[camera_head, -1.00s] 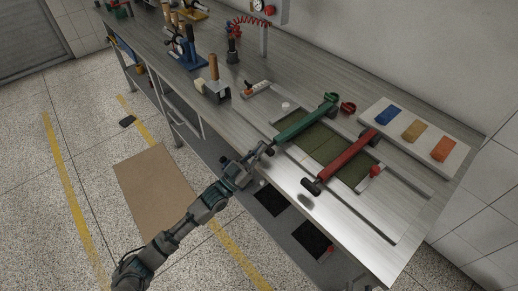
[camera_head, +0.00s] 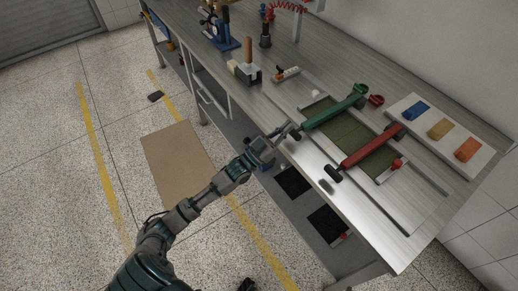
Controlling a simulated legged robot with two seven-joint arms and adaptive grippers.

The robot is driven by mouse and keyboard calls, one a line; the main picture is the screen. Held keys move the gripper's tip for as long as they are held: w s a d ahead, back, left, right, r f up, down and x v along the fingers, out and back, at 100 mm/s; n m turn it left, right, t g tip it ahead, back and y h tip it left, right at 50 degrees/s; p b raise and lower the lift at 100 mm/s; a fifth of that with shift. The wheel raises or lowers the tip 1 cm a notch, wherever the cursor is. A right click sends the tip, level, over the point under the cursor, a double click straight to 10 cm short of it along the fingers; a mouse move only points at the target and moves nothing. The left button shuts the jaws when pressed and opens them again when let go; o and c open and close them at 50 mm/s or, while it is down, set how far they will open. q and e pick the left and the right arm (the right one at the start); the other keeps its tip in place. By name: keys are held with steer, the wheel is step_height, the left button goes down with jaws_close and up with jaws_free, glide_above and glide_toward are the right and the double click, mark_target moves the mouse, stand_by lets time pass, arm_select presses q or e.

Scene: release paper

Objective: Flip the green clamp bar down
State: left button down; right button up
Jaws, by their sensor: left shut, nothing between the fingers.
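The green clamp bar (camera_head: 328,114) lies slantwise across the upper left part of a flat frame on the bench, with a dark knob at its near end. I cannot tell how far it stands off the frame. My left gripper (camera_head: 284,130) is shut and empty, right beside that near end at the bench's front edge. I cannot tell whether it touches the bar. A red clamp bar (camera_head: 368,148) runs alongside to the right; its near end seems to stand above the bench, with a shadow below. My right gripper is not recognisable in view.
A pale tray (camera_head: 447,147) with blue, yellow and orange blocks lies at the right. A wooden-handled tool (camera_head: 248,61) and a blue stand (camera_head: 223,41) are at the back left. The bench's front edge (camera_head: 310,177) runs below my gripper. The floor at the left is largely clear.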

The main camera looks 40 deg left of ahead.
arm_select(q)
steer(key=v, duration=1)
arm_select(e)
steer(key=shift+s+d+f+g, duration=0.3)
steer(key=shift+s+f+g, duration=0.25)
steer(key=shift+s, duration=0.15)
arm_select(q)
steer(key=shift+w+f, duration=0.15)
